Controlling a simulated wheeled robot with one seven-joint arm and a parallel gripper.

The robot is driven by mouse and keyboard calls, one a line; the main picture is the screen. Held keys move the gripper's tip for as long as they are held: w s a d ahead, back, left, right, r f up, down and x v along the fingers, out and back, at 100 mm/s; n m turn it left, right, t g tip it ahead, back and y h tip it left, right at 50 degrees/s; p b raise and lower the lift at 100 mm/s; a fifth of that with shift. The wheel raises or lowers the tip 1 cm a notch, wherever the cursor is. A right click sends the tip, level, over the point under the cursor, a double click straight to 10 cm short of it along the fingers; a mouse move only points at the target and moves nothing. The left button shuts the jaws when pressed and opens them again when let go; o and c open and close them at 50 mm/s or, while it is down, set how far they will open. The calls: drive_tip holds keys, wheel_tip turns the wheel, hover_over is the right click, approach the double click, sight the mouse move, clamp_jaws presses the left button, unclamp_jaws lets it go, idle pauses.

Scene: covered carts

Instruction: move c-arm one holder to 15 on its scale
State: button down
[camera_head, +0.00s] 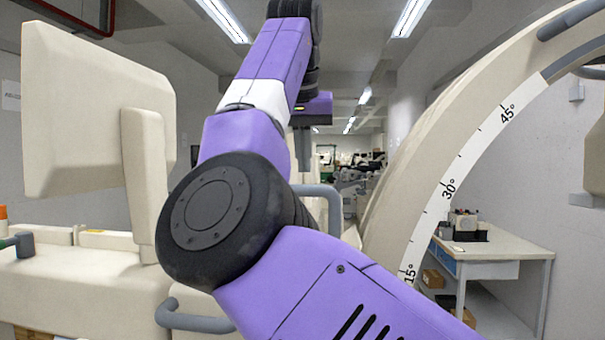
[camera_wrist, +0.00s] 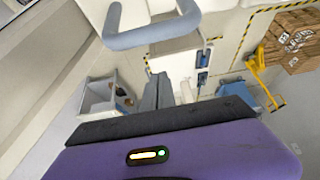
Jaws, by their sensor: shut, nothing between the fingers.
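The cream C-arm (camera_head: 400,205) curves up the right side of the head view. Its white scale strip (camera_head: 440,215) shows 15°, 30° and 45°; the 15° mark is low, beside my purple arm. My arm hides the lower part of the C-arm, and I cannot make out its holder or a pointer on the scale. A grey bar handle (camera_head: 328,192) stands behind my arm; a grey handle (camera_wrist: 155,36) also shows at the top of the wrist view. My gripper (camera_head: 304,168) points down, shut and empty; its fingers (camera_wrist: 160,82) also show in the wrist view. I see no contact with a handle.
A cream monitor (camera_head: 90,115) stands on a cart at the left, with another grey handle (camera_head: 190,318) low on it. A white side table (camera_head: 490,245) stands by the right wall.

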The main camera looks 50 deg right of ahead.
drive_tip(key=shift+s+a+f+p, duration=0.35)
drive_tip(key=shift+a+f, duration=0.2)
drive_tip(key=shift+f, duration=0.2)
drive_tip(key=shift+s+a+f+p, duration=0.2)
drive_tip(key=shift+s+a+f, duration=0.3)
drive_tip(key=shift+f, duration=0.25)
drive_tip(key=shift+f+b, duration=0.15)
drive_tip(key=shift+b, duration=0.15)
